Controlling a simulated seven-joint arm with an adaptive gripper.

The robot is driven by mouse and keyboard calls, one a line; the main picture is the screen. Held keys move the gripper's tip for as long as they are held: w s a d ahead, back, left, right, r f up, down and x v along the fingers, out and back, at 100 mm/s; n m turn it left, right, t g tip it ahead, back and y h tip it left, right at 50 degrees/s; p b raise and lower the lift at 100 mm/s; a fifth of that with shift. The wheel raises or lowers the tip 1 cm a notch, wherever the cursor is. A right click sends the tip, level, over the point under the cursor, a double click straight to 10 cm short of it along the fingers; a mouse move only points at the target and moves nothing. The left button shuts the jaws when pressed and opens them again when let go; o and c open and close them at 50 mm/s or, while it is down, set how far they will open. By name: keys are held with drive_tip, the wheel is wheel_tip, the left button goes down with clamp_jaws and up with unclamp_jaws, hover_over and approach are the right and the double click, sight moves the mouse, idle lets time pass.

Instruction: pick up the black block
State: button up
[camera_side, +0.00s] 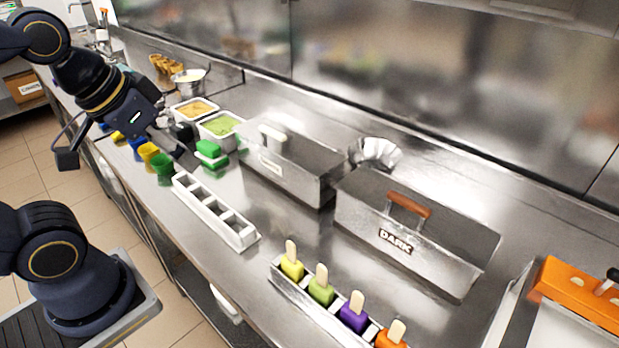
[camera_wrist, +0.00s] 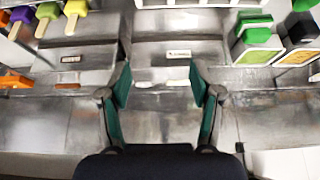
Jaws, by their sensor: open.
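The black block (camera_wrist: 301,27) shows at the upper right edge of the wrist view, beside a green block (camera_wrist: 255,30). In the side view a dark shape that looks like the black block (camera_side: 182,131) sits just behind my gripper, left of the green block (camera_side: 208,149); it is partly hidden. My gripper (camera_side: 184,157) hangs over the counter near these blocks. In the wrist view my gripper (camera_wrist: 160,82) has its teal fingers wide apart with nothing between them. The black block lies outside the fingers, to the right.
Tubs of green (camera_side: 221,125) and orange (camera_side: 194,108) filling stand behind the blocks. A white slotted tray (camera_side: 216,208), a metal bin (camera_side: 290,178) and a bin marked DARK (camera_side: 408,252) stand to the right.

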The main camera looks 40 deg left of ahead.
drive_tip(key=o, duration=0.3)
